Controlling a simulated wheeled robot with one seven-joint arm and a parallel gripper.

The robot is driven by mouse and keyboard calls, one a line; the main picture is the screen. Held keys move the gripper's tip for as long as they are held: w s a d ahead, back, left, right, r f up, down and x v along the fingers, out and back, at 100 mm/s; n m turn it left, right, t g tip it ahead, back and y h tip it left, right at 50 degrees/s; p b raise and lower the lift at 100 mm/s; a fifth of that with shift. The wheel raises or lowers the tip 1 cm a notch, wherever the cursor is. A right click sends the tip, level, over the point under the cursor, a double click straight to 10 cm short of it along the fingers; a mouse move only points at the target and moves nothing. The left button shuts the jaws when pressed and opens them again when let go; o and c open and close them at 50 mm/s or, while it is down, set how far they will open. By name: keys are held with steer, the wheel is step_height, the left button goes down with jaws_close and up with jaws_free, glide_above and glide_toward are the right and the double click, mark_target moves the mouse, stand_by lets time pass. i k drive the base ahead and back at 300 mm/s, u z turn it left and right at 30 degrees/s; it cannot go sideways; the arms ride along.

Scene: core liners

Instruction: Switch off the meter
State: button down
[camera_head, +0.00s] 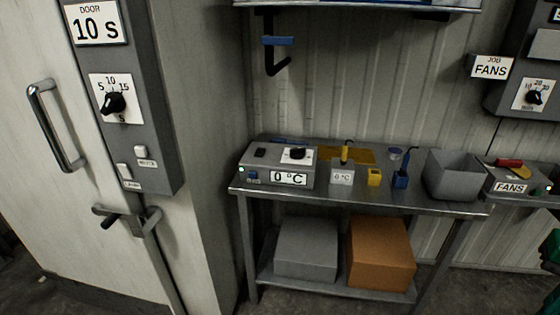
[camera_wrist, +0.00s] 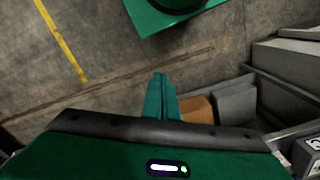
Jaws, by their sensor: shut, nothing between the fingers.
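On the metal table (camera_head: 440,205) a grey box (camera_head: 262,160) has a "0 °C" display, a black knob on a white dial plate and a small black part on its top left. I cannot tell for sure which of the two is the meter, and switch positions are too small to read. My gripper (camera_wrist: 160,95) shows in the wrist view with its green fingers together, empty, over the floor and away from the tabletop. The head view does not clearly show it.
A yellow block (camera_head: 374,177), a blue holder (camera_head: 401,180) and an open grey bin (camera_head: 452,176) share the table. A "FANS" box (camera_head: 510,187) is at right. Grey (camera_head: 306,250) and orange (camera_head: 381,252) boxes fill the lower shelf. A door with a handle (camera_head: 55,125) is left.

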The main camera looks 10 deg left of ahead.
mark_target(260, 152)
steer(key=u, duration=0.05)
steer(key=k, duration=0.5)
steer(key=u, duration=1)
steer(key=i, duration=1.45)
steer(key=z, duration=0.6)
